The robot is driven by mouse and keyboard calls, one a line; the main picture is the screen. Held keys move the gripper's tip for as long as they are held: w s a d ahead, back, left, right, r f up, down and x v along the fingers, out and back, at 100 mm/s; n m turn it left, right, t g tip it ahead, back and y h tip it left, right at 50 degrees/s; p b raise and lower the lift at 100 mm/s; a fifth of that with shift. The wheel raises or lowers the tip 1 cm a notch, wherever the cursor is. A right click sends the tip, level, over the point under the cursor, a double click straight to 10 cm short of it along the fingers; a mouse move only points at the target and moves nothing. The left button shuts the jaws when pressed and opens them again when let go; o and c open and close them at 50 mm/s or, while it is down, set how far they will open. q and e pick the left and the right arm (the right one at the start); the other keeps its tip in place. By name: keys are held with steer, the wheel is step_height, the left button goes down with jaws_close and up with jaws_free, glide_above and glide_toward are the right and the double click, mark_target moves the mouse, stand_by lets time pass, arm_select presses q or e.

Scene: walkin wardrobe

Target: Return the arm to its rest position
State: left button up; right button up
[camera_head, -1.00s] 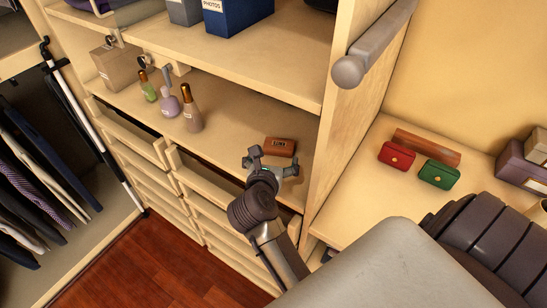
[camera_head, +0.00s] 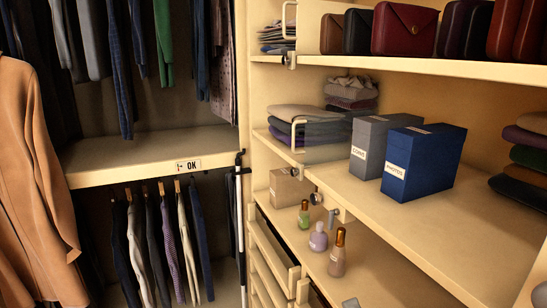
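Only a small grey piece shows at the bottom edge of the head view, over the lower shelf. It looks like a fingertip of my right gripper (camera_head: 350,303). The rest of that gripper and its arm are out of frame, so whether it is open or shut cannot be seen. My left gripper and arm are not in view.
Three small bottles, green (camera_head: 304,214), lilac (camera_head: 319,237) and brown (camera_head: 338,252), stand on the lower shelf by a beige box (camera_head: 288,187). Partly open drawers (camera_head: 275,246) lie below. Grey (camera_head: 376,142) and blue (camera_head: 424,163) boxes stand above. Clothes hang left.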

steer(key=s+a+f+n+g+y, duration=0.1)
steer(key=s+a+f+n+g, duration=0.15)
steer(key=f+n+g, duration=0.35)
steer(key=s+a+f+n+g, duration=0.1)
steer(key=s+f+n+g, duration=0.3)
steer(key=f, duration=0.3)
steer(key=s+d+f+n+g+h, duration=0.5)
steer(key=s+d+f+g+h, duration=0.15)
steer(key=s+d+f, duration=0.55)
steer(key=s+f+g+b, duration=0.1)
steer(key=s+f+b, duration=0.15)
steer(key=f, duration=2.55)
steer(key=s+d+f+g, duration=0.1)
steer(key=s+d+f, duration=0.1)
steer(key=s+f, duration=1.3)
steer(key=shift+s+n+h, duration=0.3)
steer(key=shift+s+h, duration=0.05)
steer(key=shift+s, duration=0.4)
steer(key=shift+d+g, duration=0.1)
steer(key=shift+g, duration=0.15)
